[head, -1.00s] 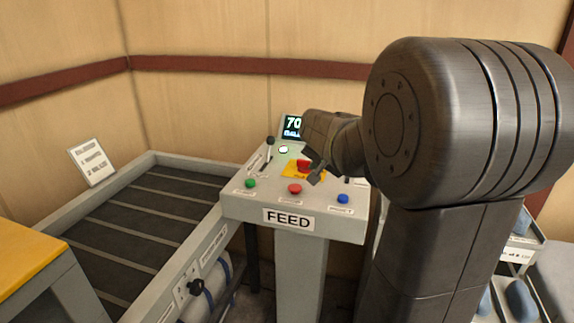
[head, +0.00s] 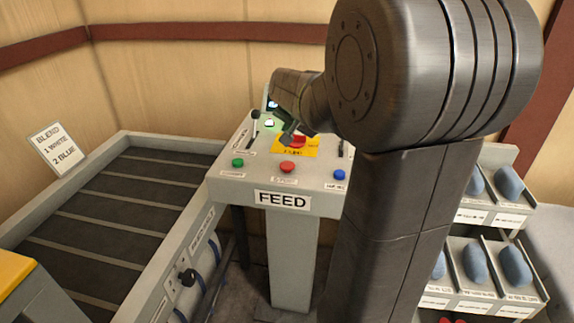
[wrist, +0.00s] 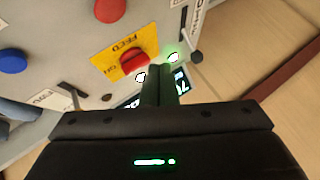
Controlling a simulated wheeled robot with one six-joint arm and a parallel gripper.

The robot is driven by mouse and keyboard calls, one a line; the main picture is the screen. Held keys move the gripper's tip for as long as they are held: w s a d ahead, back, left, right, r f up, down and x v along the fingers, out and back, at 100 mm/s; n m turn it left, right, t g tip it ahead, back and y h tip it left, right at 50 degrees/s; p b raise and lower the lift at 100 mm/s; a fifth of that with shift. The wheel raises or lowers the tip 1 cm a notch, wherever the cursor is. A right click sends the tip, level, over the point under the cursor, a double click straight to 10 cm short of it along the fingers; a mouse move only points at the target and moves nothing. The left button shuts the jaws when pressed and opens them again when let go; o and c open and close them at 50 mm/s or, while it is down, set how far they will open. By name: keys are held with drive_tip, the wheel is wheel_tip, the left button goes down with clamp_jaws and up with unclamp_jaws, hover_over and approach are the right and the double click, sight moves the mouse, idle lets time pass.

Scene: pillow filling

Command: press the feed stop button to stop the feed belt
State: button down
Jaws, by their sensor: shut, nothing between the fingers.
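The grey FEED console (head: 225,190) stands in the middle of the head view. On its yellow plate (head: 309,151) is a large red button (head: 298,142), partly behind my gripper. The button and yellow plate (wrist: 99,66) also show in the wrist view, where the red button (wrist: 134,60) lies just beyond and left of my fingertips. A smaller red button (head: 287,167) sits at the console's front between a green button (head: 237,162) and a blue button (head: 339,175); their labels are too small to read. My gripper (head: 288,138) is shut and empty, above the panel's rear; contact cannot be told.
A dark slatted belt (head: 110,215) runs left of the console. A sign reading BLEND 1 WHITE 2 BLUE (head: 57,149) stands behind it. A lever (head: 255,125) and a green-glowing lamp (head: 270,124) are near my gripper. Bins with blue pillows (head: 515,264) stand right.

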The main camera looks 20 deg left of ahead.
sight(289, 167)
wheel_tip(289, 167, down, 8)
drive_tip(key=b, duration=0.6)
drive_tip(key=shift+f, duration=0.25)
idle(1.5)
drive_tip(key=shift+f+b, duration=0.4)
drive_tip(key=shift+b, duration=0.05)
drive_tip(key=shift+f+b, duration=0.45)
drive_tip(key=shift+f, duration=0.1)
idle(0.5)
drive_tip(key=shift+r, duration=0.1)
drive_tip(key=shift+r+p, duration=0.75)
drive_tip(key=shift+r, duration=0.15)
drive_tip(key=shift+r, duration=0.1)
drive_tip(key=shift+r+p, duration=1.95)
drive_tip(key=shift+r, duration=0.45)
